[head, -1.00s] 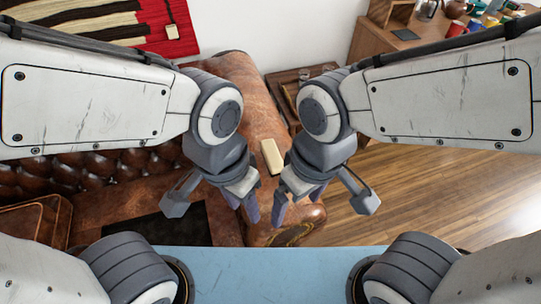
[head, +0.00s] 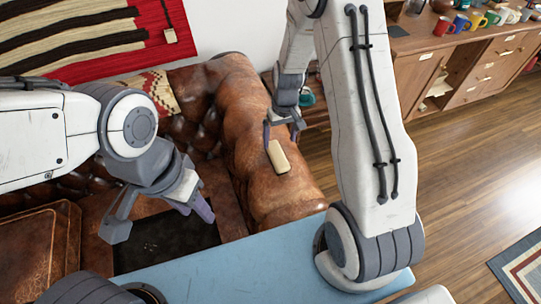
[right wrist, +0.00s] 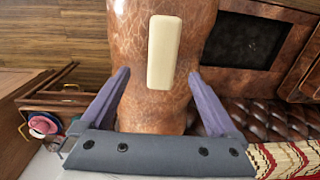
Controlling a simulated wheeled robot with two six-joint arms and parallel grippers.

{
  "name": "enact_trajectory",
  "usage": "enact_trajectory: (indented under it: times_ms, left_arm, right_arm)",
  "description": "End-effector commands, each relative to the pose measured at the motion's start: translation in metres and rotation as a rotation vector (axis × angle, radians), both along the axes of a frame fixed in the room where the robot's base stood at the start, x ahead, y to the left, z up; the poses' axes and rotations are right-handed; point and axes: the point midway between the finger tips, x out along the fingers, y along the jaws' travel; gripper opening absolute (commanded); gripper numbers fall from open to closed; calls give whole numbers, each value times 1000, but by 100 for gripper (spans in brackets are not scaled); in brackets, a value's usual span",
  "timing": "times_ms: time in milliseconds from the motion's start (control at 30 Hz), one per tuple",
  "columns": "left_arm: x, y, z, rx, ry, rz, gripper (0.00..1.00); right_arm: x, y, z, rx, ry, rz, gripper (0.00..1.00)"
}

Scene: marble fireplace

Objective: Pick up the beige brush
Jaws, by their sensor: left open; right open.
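The beige brush (head: 278,157) lies on the brown leather sofa arm (head: 252,110). In the right wrist view the brush (right wrist: 164,52) is a pale rounded block, long side pointing away from me, ahead of the fingertips and between their lines. My right gripper (head: 282,134) is open and empty, just behind the brush in the head view; in the right wrist view its two purple fingers (right wrist: 155,75) stand apart. I cannot tell its exact height above the sofa arm. My left gripper (head: 165,222) is open and empty over the sofa seat, left of the brush.
A dark flat panel (head: 165,243) lies on the sofa seat. A wooden cabinet (head: 455,70) with several mugs stands at the back right. A small wooden side table (head: 312,112) is behind the sofa arm. The wood floor (head: 450,170) at right is open, with a rug (head: 522,268).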

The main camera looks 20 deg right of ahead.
Motion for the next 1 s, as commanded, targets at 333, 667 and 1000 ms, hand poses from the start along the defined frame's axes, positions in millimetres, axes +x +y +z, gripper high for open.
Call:
enact_trajectory:
  times_ms: [333, 667, 1000]
  left_arm:
    - [0, 0, 7, 0, 0, 0, 45]
    - [0, 0, 16, 0, 0, 0, 45]
    - [0, 0, 16, 0, 0, 0, 45]
  right_arm:
    - [-2, 3, -34, 0, 3, 1, 95]
    - [-5, 8, -77, 0, 2, 2, 95]
    - [-5, 8, -80, 0, 0, 2, 72]
